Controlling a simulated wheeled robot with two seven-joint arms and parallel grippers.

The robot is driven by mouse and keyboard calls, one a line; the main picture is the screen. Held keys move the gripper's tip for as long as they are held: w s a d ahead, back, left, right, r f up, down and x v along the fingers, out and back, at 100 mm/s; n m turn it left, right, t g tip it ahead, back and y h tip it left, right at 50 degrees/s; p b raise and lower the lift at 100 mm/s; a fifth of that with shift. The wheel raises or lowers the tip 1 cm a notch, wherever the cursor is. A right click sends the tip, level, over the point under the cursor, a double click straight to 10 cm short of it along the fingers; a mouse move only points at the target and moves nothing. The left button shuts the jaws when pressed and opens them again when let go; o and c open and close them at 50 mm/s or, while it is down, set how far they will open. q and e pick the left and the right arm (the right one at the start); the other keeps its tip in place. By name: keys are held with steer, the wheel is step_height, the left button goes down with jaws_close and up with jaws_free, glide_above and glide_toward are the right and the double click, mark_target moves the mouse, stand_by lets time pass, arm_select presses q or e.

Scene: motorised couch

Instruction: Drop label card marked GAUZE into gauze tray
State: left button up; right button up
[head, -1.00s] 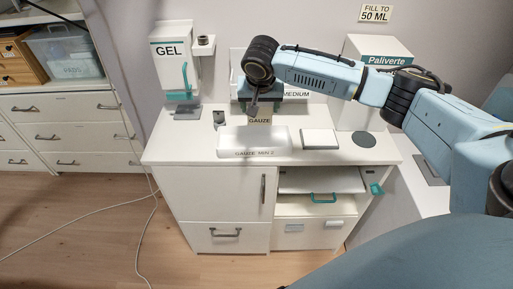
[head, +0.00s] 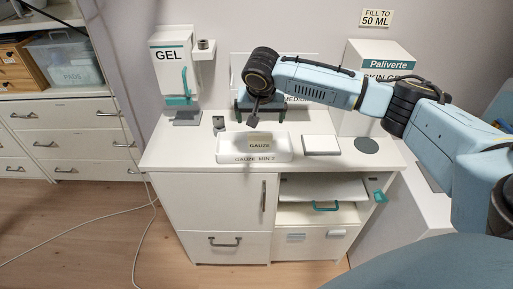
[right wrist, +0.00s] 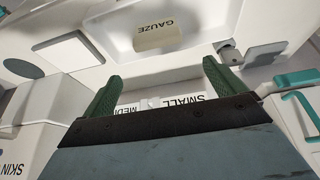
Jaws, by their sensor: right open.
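The tan card marked GAUZE (head: 259,144) lies inside the white gauze tray (head: 225,158), whose front reads GAUZE MIN 2. In the right wrist view the card (right wrist: 160,36) rests in the tray hollow, apart from the fingers. The tray wall (right wrist: 112,28) also shows there. My right gripper (head: 260,110) is above and behind the tray, toward the wall. In the right wrist view its two green fingers (right wrist: 160,88) are spread with nothing between them. My left gripper is out of view.
A flat white pad (head: 321,145) and a grey disc (head: 366,146) lie right of the tray. The front left counter is clear.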

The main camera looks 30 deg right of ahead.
steer(key=v, duration=1.3)
steer(key=shift+r+p, duration=0.2)
steer(key=shift+p, duration=0.15)
